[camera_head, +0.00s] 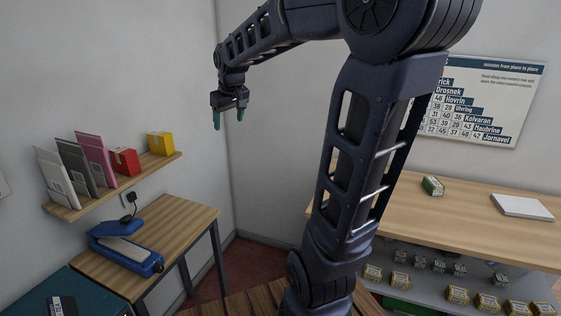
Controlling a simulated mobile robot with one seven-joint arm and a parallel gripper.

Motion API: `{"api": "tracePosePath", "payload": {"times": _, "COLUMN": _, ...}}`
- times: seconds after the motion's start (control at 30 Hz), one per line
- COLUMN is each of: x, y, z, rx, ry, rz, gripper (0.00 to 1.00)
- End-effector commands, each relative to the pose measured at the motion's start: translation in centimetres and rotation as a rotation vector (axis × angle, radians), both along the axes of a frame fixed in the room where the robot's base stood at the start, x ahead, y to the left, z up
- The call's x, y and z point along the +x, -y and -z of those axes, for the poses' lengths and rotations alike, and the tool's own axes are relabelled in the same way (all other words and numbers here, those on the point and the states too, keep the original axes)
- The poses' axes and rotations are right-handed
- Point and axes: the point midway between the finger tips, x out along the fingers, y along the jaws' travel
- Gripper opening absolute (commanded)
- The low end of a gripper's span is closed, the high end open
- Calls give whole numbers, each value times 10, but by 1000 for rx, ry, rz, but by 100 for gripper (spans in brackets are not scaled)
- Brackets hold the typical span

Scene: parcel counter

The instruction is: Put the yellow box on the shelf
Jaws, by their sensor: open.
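The yellow box (160,143) sits on the wooden wall shelf (148,171), near its right end. A red box (124,161) stands to its left on the same shelf. My gripper (229,121) hangs pointing down in the air to the right of the shelf and above the yellow box's height in the picture. Its two greenish fingertips are apart, with nothing between them. My gripper is not touching the yellow box.
Several upright envelopes or folders (92,159) stand on the shelf's left part. Below, a wooden table (185,228) holds a blue device (125,251). At right, a counter (465,222) carries a green box (433,186) and a white slab (522,207); small boxes sit underneath.

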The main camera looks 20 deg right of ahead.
Motion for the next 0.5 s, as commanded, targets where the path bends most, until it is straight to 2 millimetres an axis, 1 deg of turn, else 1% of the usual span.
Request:
{"api": "tracePosePath", "payload": {"times": 0.03, "x": -19, "y": 10, "z": 1, "rx": 2, "ry": 3, "rz": 28, "gripper": 69}}
{"api": "tracePosePath", "payload": {"times": 0.17, "x": -65, "y": 32, "z": 10, "rx": 15, "ry": -1, "rz": 101, "gripper": 69}}
{"api": "tracePosePath", "payload": {"times": 0.3, "x": -113, "y": 54, "z": 24, "rx": 38, "ry": -5, "rz": 178, "gripper": 69}}
{"api": "tracePosePath", "payload": {"times": 0.4, "x": -145, "y": 68, "z": 37, "rx": 59, "ry": -9, "rz": 230, "gripper": 69}}
{"api": "tracePosePath", "payload": {"times": 0.5, "x": -172, "y": 78, "z": 50, "rx": 80, "ry": -13, "rz": 273, "gripper": 69}}
